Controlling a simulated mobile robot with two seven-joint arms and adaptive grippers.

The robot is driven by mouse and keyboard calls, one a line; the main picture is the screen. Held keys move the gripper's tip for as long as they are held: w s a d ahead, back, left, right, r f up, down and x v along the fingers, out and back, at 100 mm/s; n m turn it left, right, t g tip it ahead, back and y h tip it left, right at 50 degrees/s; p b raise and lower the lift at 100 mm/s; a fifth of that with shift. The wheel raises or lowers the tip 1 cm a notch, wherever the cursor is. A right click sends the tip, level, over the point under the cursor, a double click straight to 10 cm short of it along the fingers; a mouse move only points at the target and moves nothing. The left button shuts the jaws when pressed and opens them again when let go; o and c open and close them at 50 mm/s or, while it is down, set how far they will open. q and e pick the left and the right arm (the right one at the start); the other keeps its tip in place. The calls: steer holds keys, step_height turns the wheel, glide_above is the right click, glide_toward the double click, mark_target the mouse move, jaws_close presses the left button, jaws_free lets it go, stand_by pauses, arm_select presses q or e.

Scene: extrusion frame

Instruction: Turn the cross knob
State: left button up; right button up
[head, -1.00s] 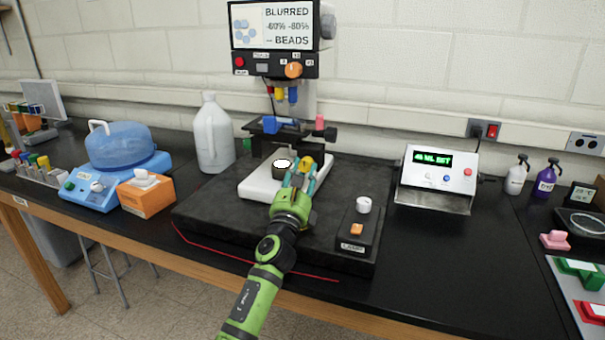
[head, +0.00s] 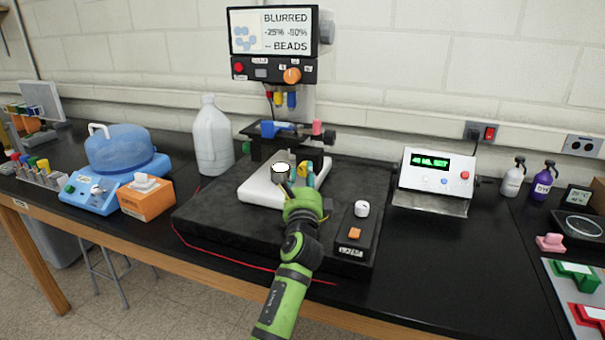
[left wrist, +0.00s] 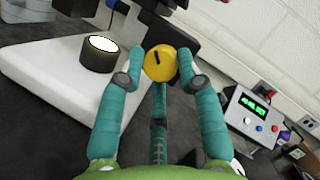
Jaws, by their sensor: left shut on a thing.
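A round yellow knob (left wrist: 160,63) with a dark mark on its face sits on the side of the microscope's white base (head: 262,194). My left gripper (left wrist: 161,84) has its teal fingers closed around this knob; in the head view the gripper (head: 298,180) hides much of it. I cannot make out a cross shape on it. My right gripper is not in view.
A lit round lamp (left wrist: 98,52) stands on the base beside my fingers. A small box with a white knob (head: 362,209) and an orange switch is to the right. A display box (head: 437,172), white jug (head: 212,140) and blue water bath (head: 122,150) stand around.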

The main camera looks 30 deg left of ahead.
arm_select(q)
steer(key=n+g+p, duration=0.1)
steer(key=n, duration=0.1)
steer(key=n+p, duration=0.1)
steer(key=n, duration=0.1)
steer(key=n+g+p, duration=0.1)
steer(key=n, duration=0.1)
steer(key=shift+d+r+g+p, duration=0.15)
steer(key=shift+r+g+p, duration=0.15)
steer(key=shift+r+p, duration=0.1)
steer(key=shift+n, duration=0.3)
steer(key=o, duration=1.1)
steer(key=shift+w, duration=0.1)
steer(key=shift+f, duration=0.1)
steer(key=shift+s+d, duration=0.15)
steer(key=shift+s, duration=0.15)
steer(key=v, duration=1.1)
steer(key=shift+s+d, duration=0.15)
